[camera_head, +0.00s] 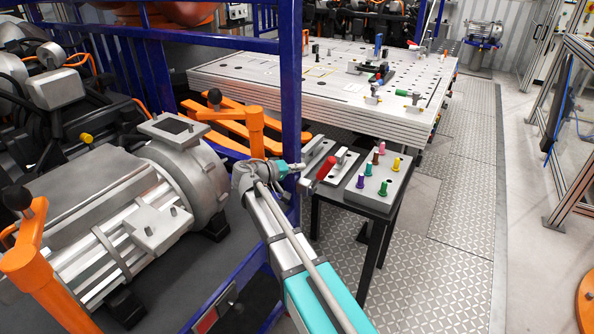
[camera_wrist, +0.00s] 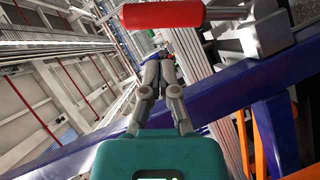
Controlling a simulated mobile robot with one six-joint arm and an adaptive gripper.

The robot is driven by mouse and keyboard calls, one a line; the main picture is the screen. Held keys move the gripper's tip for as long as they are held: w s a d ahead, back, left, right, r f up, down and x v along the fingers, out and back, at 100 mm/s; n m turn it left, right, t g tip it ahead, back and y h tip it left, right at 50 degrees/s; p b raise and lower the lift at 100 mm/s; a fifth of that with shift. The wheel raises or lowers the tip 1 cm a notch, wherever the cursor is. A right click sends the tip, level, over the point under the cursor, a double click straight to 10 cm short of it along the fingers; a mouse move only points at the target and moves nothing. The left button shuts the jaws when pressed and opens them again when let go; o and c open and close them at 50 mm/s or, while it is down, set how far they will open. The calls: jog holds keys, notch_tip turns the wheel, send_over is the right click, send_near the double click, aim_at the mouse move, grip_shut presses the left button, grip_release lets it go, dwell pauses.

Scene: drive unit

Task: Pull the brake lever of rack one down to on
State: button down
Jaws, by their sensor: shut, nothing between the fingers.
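A lever with a red cylindrical grip (camera_head: 326,167) sits beside the blue rack post in the head view, its grip tilted up to the right. In the wrist view the red grip (camera_wrist: 162,14) lies across the top, with a metal rod running right to a grey block (camera_wrist: 264,32). My gripper (camera_wrist: 158,60) is shut and empty, its fingertips just below the grip in the picture, with a gap between. In the head view my wrist is left of the lever near the post, and the fingers are hard to make out. I see no rack number or on mark.
A blue rack post (camera_head: 291,80) stands close by my wrist. A grey motor (camera_head: 150,205) lies left, with orange levers (camera_head: 255,130) near it. A small table's grey block (camera_head: 378,185) with coloured pegs is right of the lever. The plated floor (camera_head: 440,250) farther right is clear.

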aim_at(322, 175)
jog(key=b+x, duration=0.1)
jog(key=x, duration=0.5)
jog(key=shift+d, duration=0.15)
jog(key=shift+w, duration=0.1)
jog(key=shift+d+f, duration=0.1)
jog(key=shift+d, duration=0.1)
